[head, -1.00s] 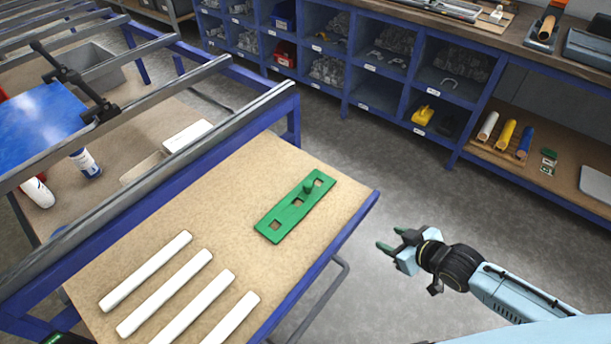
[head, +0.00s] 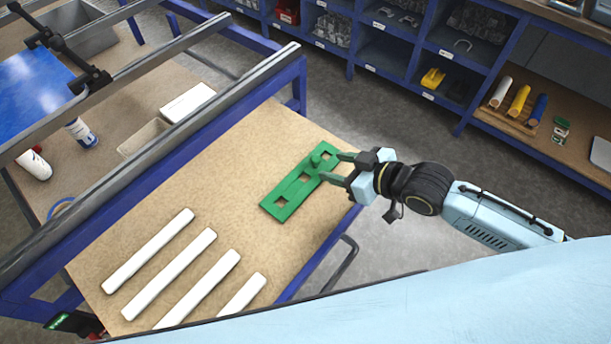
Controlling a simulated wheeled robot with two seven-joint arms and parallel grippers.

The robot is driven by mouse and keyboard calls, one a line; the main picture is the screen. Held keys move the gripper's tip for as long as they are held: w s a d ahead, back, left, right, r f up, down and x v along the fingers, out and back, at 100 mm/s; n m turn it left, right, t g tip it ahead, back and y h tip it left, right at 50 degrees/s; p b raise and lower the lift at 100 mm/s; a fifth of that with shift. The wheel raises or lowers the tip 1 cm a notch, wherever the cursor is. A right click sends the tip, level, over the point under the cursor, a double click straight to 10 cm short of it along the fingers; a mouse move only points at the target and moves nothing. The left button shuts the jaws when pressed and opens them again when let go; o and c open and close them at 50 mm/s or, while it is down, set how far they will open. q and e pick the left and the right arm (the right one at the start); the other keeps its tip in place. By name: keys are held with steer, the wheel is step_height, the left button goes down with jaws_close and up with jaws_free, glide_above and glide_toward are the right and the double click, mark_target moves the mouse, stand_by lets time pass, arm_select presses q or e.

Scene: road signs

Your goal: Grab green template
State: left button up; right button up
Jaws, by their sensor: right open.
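The green template (head: 285,193) is a flat plate with square holes and a round knob (head: 316,160) near its far end. It lies flat at the right part of the tan tabletop in the head view. My right gripper (head: 333,167) comes in from the right with its green fingers apart. Its fingertips are over the far right end of the template, just right of the knob. Nothing is between them, and I cannot tell whether they touch the plate. My left gripper is out of view.
Several white bars (head: 148,251) lie on the tan table (head: 225,185) left of the template. A grey rail (head: 215,90) on a blue frame runs along the table's far left side. Blue shelves (head: 385,50) stand at the back. Open floor lies right of the table.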

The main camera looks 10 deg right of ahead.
mark_target(318, 159)
steer(key=x, duration=0.2)
steer(key=b+x, duration=0.1)
steer(key=x, duration=0.2)
steer(key=shift+w, duration=0.5)
jaws_close()
